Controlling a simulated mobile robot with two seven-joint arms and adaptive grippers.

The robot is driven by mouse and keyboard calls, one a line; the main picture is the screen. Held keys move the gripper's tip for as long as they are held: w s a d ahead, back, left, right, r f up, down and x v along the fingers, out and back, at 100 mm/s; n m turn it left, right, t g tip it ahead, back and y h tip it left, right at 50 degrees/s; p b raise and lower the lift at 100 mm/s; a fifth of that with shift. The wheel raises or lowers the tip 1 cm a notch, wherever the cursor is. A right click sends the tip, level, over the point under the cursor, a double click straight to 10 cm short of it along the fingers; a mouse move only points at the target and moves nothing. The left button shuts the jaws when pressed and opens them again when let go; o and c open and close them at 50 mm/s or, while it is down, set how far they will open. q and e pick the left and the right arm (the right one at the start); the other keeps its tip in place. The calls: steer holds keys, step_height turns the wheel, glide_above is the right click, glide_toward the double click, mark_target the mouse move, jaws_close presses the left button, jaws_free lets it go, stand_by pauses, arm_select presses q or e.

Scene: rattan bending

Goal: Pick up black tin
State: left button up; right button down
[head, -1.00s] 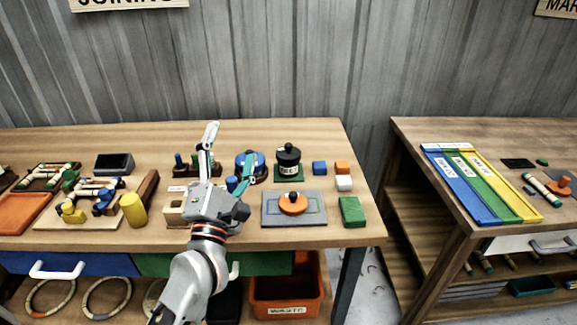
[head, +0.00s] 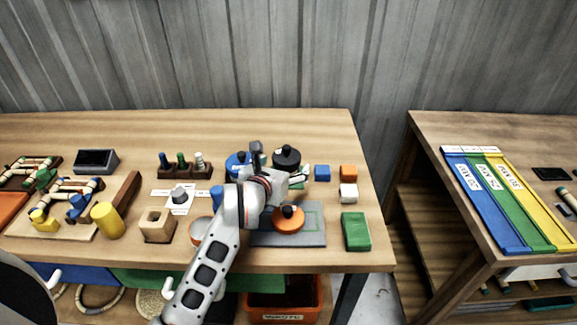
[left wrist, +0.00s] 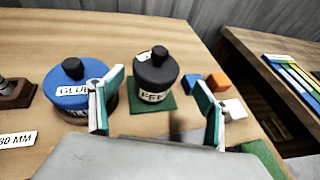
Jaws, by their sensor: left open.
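The black tin (head: 286,156), with a round knob on its lid and a white label, stands upright on a green mat at the back of the left table. In the left wrist view, the black tin (left wrist: 154,76) stands beyond and between the two fingers. My left gripper (head: 279,167) is open and empty just in front of it. The left wrist view also shows the open gripper (left wrist: 158,88) with teal finger pads. Contact with the tin cannot be made out. The arm hides part of the tin's lower side. My right gripper is not in view.
A blue glue tin (left wrist: 75,88) stands close to the left of the black tin, near the left finger. Blue (head: 322,173), orange (head: 348,172) and white (head: 348,193) cubes lie to the right. A grey board (head: 262,238) with an orange-lidded piece (head: 288,220) lies in front.

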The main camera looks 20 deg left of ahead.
arm_select(q)
steer(key=shift+a+x, duration=0.2)
steer(key=shift+x, duration=1.25)
steer(key=shift+a+x, duration=0.2)
steer(key=shift+x, duration=1.25)
steer(key=c, duration=1.2)
